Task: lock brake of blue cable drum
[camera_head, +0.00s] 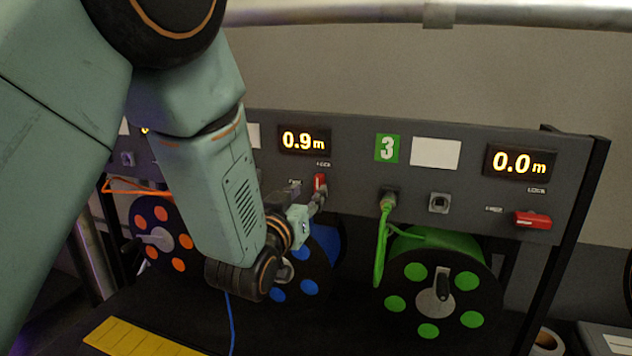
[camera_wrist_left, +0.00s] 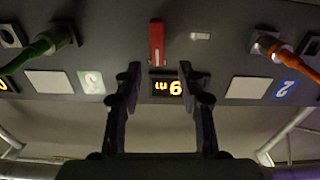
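The blue cable drum (camera_head: 312,280) sits under the panel and is partly hidden by my left arm. Its red brake lever (camera_head: 320,182) stands upright below the LOCK label, with the FREE label to its left. The lever also shows in the wrist view (camera_wrist_left: 156,42), in line with the 0.9 m display. My left gripper (camera_head: 318,200) is close to the lever in the head view. In the wrist view its two fingers (camera_wrist_left: 160,72) are apart with nothing held between them, and the lever is beyond their tips. My right gripper is not in view.
The green drum (camera_head: 436,290) is at right, its red lever (camera_head: 532,220) lying sideways under a 0.0 m display (camera_head: 520,162). The orange drum (camera_head: 160,238) is at left. A green plug (camera_head: 388,200) and a blue cable (camera_head: 231,325) are near. A pipe (camera_head: 500,14) crosses above.

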